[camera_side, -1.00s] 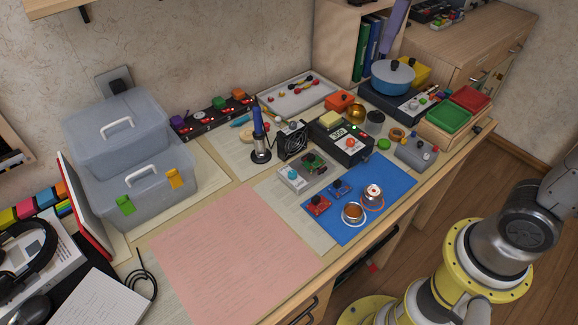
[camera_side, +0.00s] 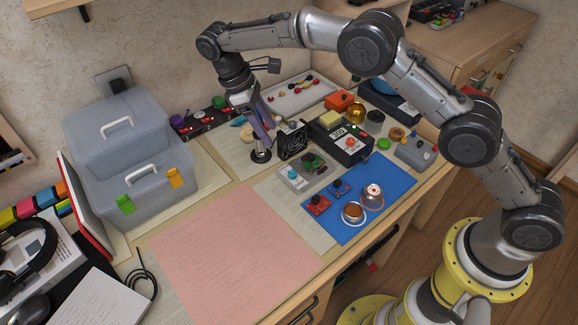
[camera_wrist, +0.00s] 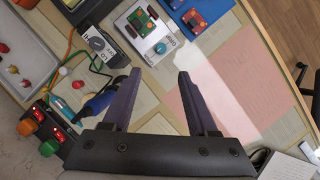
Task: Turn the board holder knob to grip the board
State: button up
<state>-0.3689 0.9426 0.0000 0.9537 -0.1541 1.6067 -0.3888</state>
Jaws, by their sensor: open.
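The board holder (camera_side: 310,172) is a low grey and white fixture on the desk. A small green circuit board (camera_side: 315,162) sits in it, and a pale blue knob (camera_side: 292,174) is on its white near block. In the wrist view the holder (camera_wrist: 133,42) is at the top centre, with its knob (camera_wrist: 160,47) beyond my fingertips. My gripper (camera_wrist: 158,76) is open and empty, pointing down. In the side view my gripper (camera_side: 266,138) is behind and left of the holder, above the desk and apart from the knob.
The soldering iron (camera_wrist: 98,103) in its stand is close beside my left finger in the wrist view. A blue mat (camera_side: 372,205) with small boards lies right; the pink mat (camera_side: 235,250) is clear.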

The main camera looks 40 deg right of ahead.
aim_at(292, 172)
jog(key=x, duration=1.3)
jog(key=shift+s+f, duration=0.2)
jog(key=shift+f, duration=0.15)
grip_shut()
